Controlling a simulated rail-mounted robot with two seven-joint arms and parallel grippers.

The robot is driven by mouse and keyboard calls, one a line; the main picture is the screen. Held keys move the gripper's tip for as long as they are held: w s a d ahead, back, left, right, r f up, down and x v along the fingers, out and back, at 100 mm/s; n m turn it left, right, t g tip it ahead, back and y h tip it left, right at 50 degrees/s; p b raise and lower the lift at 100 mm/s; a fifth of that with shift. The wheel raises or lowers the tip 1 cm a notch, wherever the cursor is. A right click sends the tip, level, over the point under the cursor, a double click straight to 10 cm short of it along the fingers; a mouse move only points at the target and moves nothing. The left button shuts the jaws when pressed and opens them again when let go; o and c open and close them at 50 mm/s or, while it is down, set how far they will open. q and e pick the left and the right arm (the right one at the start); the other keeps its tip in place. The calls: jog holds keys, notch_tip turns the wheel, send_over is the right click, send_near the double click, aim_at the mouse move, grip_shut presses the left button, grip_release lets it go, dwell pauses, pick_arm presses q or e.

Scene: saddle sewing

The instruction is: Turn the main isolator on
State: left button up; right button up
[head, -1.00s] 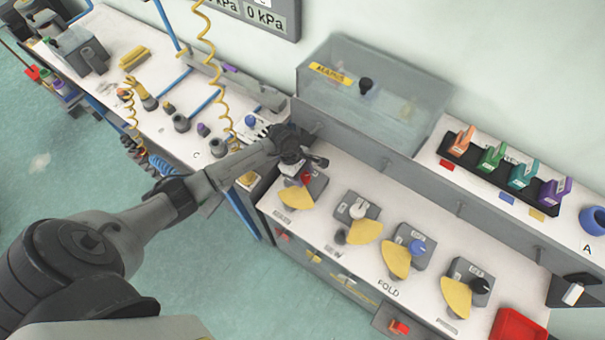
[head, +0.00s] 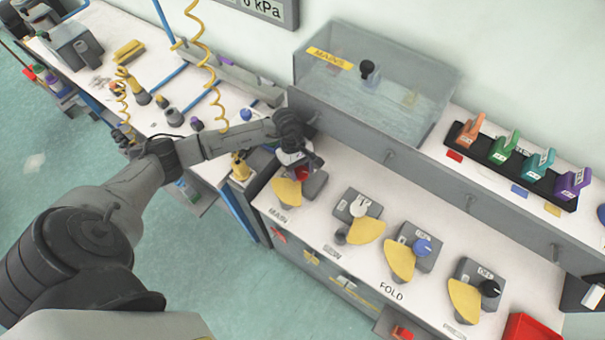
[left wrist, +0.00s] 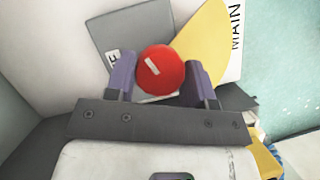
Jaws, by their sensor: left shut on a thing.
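The main isolator is a grey box (head: 316,186) with a red knob (head: 302,173) and a yellow fan-shaped plate (head: 287,193), at the left end of the white bench beside the word MAIN. My left gripper (head: 300,163) is over it from above and partly covers the knob. In the left wrist view, the round red knob (left wrist: 160,71) with a short white mark sits between the two purple-grey fingers of my left gripper (left wrist: 160,77), which are shut on it. A small label on the grey box (left wrist: 108,35) is partly hidden by a finger. My right gripper is out of view.
Similar switches with a white knob (head: 360,205), a blue knob (head: 422,247) and a black knob (head: 490,288) stand to the right. A clear box marked MAINS (head: 390,95) stands behind. Coloured tags (head: 506,147) sit in a black rack at the right.

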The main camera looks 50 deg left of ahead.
pick_arm(q)
jog(key=shift+m+g+b, duration=0.3)
jog(key=shift+m+b, duration=0.3)
jog(key=shift+b, duration=0.15)
jog(key=o, duration=1.3)
jog(key=shift+c, duration=0.2)
